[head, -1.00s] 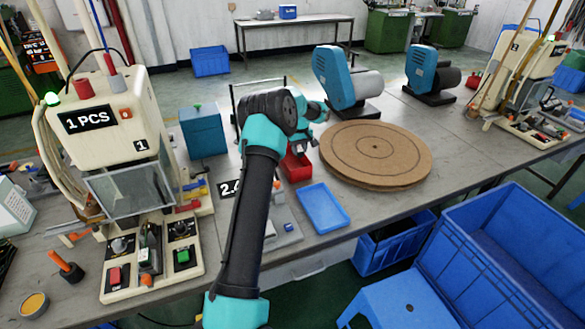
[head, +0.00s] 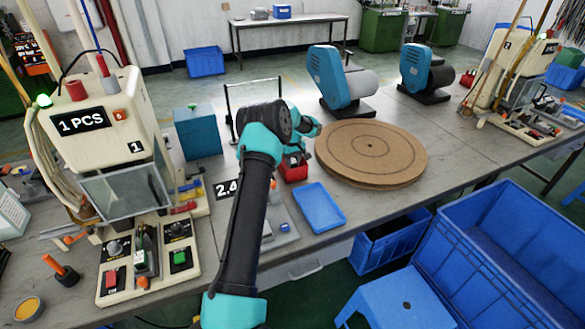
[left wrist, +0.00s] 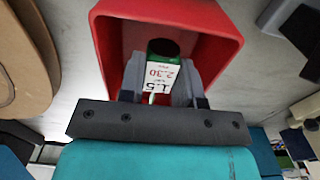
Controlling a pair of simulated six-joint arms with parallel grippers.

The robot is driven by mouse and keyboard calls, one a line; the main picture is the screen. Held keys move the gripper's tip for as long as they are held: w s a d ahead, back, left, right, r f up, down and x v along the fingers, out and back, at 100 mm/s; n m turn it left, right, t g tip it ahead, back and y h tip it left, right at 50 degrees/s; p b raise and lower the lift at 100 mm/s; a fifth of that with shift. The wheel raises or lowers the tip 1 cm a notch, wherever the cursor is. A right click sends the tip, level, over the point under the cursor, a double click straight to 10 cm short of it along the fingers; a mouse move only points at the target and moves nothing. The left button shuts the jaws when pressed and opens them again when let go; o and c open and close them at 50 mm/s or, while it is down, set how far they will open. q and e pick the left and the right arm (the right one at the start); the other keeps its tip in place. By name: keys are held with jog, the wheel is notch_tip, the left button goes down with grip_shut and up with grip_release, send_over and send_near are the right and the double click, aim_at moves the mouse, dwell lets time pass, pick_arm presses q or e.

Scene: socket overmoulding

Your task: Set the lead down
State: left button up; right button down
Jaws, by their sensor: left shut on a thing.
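My left gripper (left wrist: 159,85) is shut on a small green piece with a white printed label (left wrist: 158,75), which I take to be the lead. Its dark round end faces away from the wrist. No cable on it can be made out. In the left wrist view, the red bin (left wrist: 226,30) surrounds the fingertips and the piece. In the head view, the left gripper (head: 294,150) is at the red bin (head: 294,174); the held piece is too small or hidden there. Whether the piece touches the bin's floor cannot be told. My right gripper is not in view.
The round brown turntable (head: 371,155) lies right of the bin. A blue tray (head: 320,208) is in front of it. A teal box (head: 198,132) and the moulding machine (head: 100,140) stand left. Blue-grey machines (head: 340,78) stand behind.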

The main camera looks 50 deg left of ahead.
aim_at(293, 167)
pick_arm(q)
jog(key=shift+f, duration=1.8)
jog(key=shift+f, duration=0.2)
jog(key=o, duration=0.9)
jog(key=shift+r, duration=0.15)
notch_tip(293, 167, up, 12)
jog(key=shift+r, duration=0.1)
